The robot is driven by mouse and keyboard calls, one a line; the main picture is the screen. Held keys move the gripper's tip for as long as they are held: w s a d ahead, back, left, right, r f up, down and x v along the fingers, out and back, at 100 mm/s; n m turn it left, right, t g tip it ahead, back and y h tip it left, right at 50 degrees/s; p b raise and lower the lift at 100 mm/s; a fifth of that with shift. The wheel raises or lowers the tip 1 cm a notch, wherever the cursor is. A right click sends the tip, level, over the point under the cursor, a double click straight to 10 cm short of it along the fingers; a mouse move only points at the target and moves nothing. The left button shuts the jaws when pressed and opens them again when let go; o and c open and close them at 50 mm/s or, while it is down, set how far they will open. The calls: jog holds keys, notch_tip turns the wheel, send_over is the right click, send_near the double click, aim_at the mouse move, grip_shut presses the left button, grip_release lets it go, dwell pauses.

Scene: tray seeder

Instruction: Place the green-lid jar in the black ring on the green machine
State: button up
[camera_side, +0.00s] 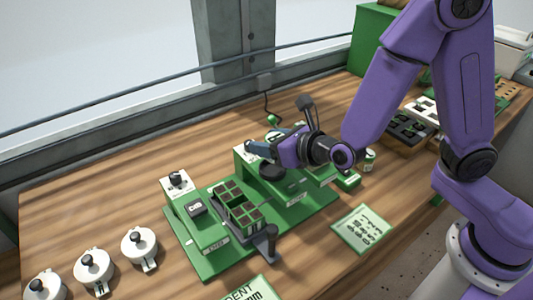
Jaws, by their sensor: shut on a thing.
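The green machine (310,203) stands on a wooden bench, its base carrying green blocks and a tray of dark square cells. A round black part, which looks like the black ring (271,173), sits on its right-hand block. My gripper (258,150) is above and slightly left of this ring, pointing left. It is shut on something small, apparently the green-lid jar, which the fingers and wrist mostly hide. I cannot make out its lid or its tilt. It appears above the ring, but the gap is not clear. Another small white and green container (369,159) stands right of my wrist.
Several white round pots with black knobs (139,246) line the front left. A green printed card (362,229) lies right of the machine. A dark tray (408,130) is at the back right. A black lever (267,243) rises at the machine's front. The back left bench is clear.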

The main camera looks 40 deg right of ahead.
aim_at(266, 167)
jog(key=shift+w+a+f, duration=0.1)
jog(key=shift+w+f, duration=0.15)
jog(key=shift+f, duration=0.05)
jog(key=shift+w+f, duration=0.1)
jog(key=shift+f, duration=1.55)
jog(key=shift+f, duration=0.1)
jog(key=o, duration=1.1)
jog(key=shift+s+r, duration=0.2)
jog(key=shift+s, duration=0.05)
jog(key=shift+v, duration=5.75)
